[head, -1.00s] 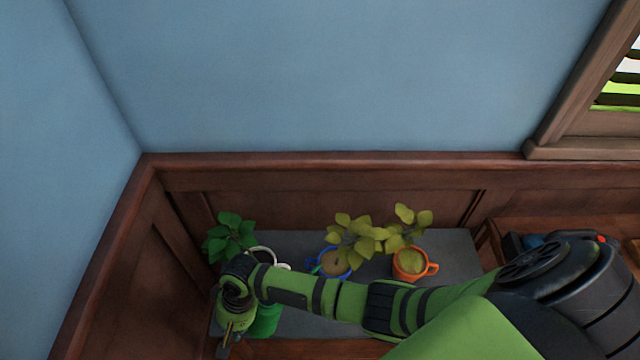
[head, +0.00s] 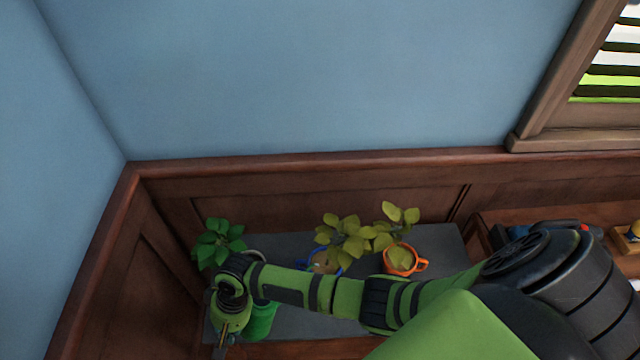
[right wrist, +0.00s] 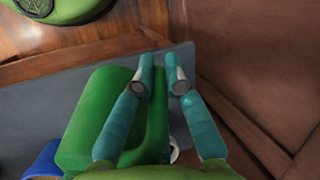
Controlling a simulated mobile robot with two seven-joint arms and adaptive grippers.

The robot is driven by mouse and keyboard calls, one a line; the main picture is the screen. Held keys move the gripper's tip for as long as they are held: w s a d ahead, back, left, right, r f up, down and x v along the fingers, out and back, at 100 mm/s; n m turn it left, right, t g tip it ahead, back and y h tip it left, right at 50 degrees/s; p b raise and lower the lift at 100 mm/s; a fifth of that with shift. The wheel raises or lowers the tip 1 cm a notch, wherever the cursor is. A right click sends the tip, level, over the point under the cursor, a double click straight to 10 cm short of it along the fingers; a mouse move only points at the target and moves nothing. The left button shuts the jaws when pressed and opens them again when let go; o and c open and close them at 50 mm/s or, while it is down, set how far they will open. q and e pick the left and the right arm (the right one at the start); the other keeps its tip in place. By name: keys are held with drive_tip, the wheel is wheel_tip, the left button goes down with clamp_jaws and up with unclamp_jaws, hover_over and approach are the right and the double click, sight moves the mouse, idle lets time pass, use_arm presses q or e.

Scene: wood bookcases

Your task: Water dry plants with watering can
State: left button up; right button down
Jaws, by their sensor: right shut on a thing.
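The green watering can (head: 262,320) stands at the left of the grey tabletop, partly hidden by my right arm. My right gripper (head: 222,346) is beside its left side. In the right wrist view, its teal fingers (right wrist: 161,80) are shut on the can's green handle, and the can's body (right wrist: 95,125) is left of them. A green-leaved plant (head: 218,243) is at the far left, its white pot mostly hidden. A yellowed plant in a blue pot (head: 325,262) is in the middle. Another yellowed plant is in an orange mug-like pot (head: 400,262). My left gripper is out of view.
The grey tabletop (head: 440,243) stands in a corner against brown wood panelling (head: 340,195). The panelled side wall is close left of my right gripper. A wooden surface (head: 520,217) with objects is at the right, below a window (head: 605,75).

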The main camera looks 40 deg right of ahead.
drive_tip(key=shift+d+r, duration=0.15)
drive_tip(key=shift+r, duration=0.35)
idle(1.2)
drive_tip(key=shift+a+f, duration=0.2)
drive_tip(key=shift+f, duration=0.05)
drive_tip(key=shift+a+f+h+b, duration=1.35)
drive_tip(key=shift+f+h+b, duration=1)
drive_tip(key=shift+f, duration=1.65)
drive_tip(key=shift+t, duration=0.4)
drive_tip(key=r+p, duration=0.4)
drive_tip(key=p, duration=0.1)
drive_tip(key=shift+s+a+r, duration=0.25)
drive_tip(key=shift+r, duration=0.15)
